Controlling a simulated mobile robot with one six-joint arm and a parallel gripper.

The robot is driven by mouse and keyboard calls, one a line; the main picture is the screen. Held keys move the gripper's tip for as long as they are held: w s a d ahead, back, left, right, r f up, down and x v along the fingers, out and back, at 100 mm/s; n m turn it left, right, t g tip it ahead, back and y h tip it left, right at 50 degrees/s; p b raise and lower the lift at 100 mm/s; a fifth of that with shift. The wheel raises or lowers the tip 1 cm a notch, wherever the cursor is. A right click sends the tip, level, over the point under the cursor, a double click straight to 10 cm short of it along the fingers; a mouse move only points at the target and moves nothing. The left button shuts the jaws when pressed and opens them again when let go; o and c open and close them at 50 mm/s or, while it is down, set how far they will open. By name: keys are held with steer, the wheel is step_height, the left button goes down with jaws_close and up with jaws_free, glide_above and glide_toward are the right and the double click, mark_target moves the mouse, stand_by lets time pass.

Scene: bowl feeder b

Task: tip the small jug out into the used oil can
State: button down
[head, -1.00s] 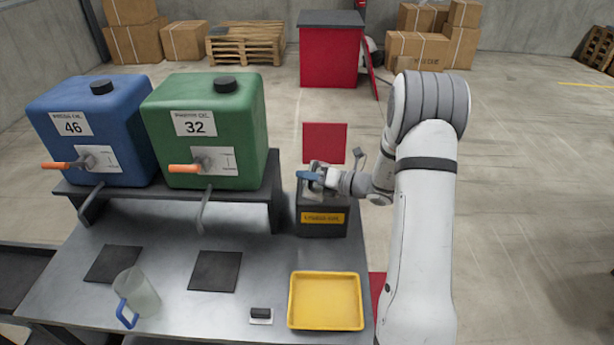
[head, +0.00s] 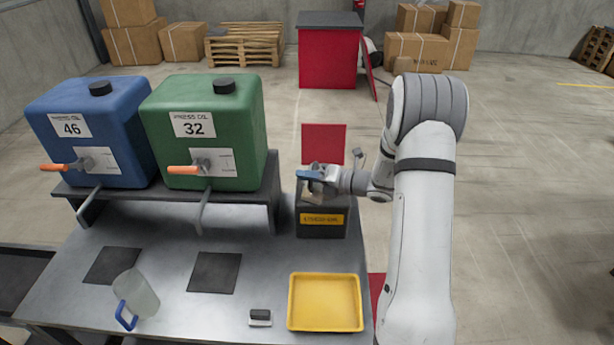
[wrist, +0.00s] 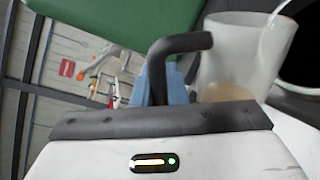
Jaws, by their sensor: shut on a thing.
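The small jug (wrist: 245,50) is clear with a dark handle (wrist: 160,65), and tan liquid shows in it in the wrist view. My gripper (head: 315,175) is shut on the handle; its blue fingers (wrist: 178,95) show beside it in the wrist view. The used oil can (head: 322,227) is a dark box with a yellow label at the right back of the bench. In the head view my gripper and the jug are over the can's top, which they partly hide. The jug looks tilted; I cannot tell whether liquid is flowing.
A larger clear jug (head: 140,295) with a blue handle stands front left on the bench. Blue (head: 90,130) and green (head: 205,130) oil tanks with orange-handled taps stand on a shelf left of the can. A yellow tray (head: 325,302) lies in front of the can.

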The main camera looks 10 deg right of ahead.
mark_target(317, 163)
stand_by(0.3)
steer(key=shift+w+d+m, duration=0.2)
steer(key=shift+w+m, duration=0.2)
steer(key=shift+m, duration=0.3)
steer(key=shift+r+g, duration=0.1)
steer(key=shift+g, duration=0.2)
steer(key=shift+w+d+r+m, duration=0.25)
steer(key=shift+w+r+m, duration=0.25)
steer(key=shift+m, duration=0.1)
stand_by(0.8)
steer(key=shift+w+d+r+m, duration=0.25)
steer(key=shift+w+r+m, duration=0.25)
steer(key=shift+m, duration=0.2)
stand_by(0.3)
steer(key=shift+w+d+r+m+g+y, duration=0.35)
steer(key=shift+w+r+m+g, duration=0.15)
steer(key=shift+w+m, duration=0.1)
